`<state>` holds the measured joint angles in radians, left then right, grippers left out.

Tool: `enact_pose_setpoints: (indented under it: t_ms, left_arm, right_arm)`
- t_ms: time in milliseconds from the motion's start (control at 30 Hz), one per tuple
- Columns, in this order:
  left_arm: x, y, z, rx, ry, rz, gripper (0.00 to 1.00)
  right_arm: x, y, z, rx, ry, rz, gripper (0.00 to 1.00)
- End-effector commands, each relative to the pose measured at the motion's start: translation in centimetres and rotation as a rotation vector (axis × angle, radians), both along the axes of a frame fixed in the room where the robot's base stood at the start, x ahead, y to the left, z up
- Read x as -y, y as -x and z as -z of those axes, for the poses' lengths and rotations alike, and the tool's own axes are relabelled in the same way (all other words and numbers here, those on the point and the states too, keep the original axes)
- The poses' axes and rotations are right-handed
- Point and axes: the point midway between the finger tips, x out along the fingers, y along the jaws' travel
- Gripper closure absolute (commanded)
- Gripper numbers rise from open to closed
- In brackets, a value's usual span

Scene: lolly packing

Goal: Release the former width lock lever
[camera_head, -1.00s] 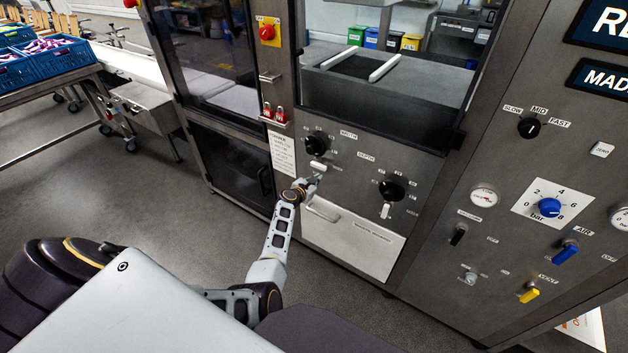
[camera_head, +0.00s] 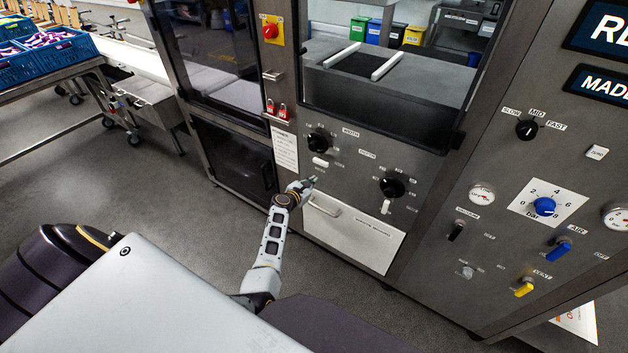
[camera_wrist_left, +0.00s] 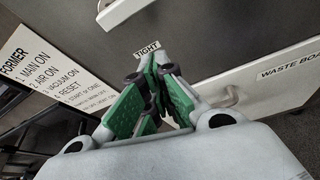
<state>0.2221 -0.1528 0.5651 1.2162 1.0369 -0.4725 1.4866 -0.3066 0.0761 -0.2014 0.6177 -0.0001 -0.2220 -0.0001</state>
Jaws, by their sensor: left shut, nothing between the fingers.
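The white width lock lever (camera_head: 320,162) lies roughly level on the grey panel, just below the black width knob (camera_head: 318,143). My left gripper (camera_head: 312,181) is just below the lever, with a small gap visible between them. In the left wrist view its green-padded fingers (camera_wrist_left: 150,95) are shut with nothing held, pointing at the panel near a TIGHT label (camera_wrist_left: 147,48). A pale piece at the top edge of that view is cut off; I cannot tell whether it is the lever. My right gripper is out of view.
A second black knob (camera_head: 392,187) with a white upright lever (camera_head: 386,207) is to the right. A white waste board drawer (camera_head: 355,235) with a handle sits just below my left gripper. Red padlocks (camera_head: 277,110) hang at upper left.

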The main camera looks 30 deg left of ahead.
Motion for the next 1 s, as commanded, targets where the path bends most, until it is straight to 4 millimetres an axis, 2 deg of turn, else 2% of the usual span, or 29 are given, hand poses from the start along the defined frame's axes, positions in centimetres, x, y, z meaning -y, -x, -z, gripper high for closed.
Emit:
enact_pose_setpoints:
  t_ms: [267, 500, 1000]
  left_arm:
    - [-0.2, 2.2, -0.9, -0.002, 0.0, 0.0, 1.0]
    - [-0.3, 3.7, -1.4, -0.001, 0.0, 0.0, 1.0]
    - [-0.4, 4.5, -1.5, 0.0, 0.0, 0.0, 1.0]
  right_arm:
    - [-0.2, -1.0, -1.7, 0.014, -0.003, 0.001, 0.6]
    - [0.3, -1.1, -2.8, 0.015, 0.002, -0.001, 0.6]
    - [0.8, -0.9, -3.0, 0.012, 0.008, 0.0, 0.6]
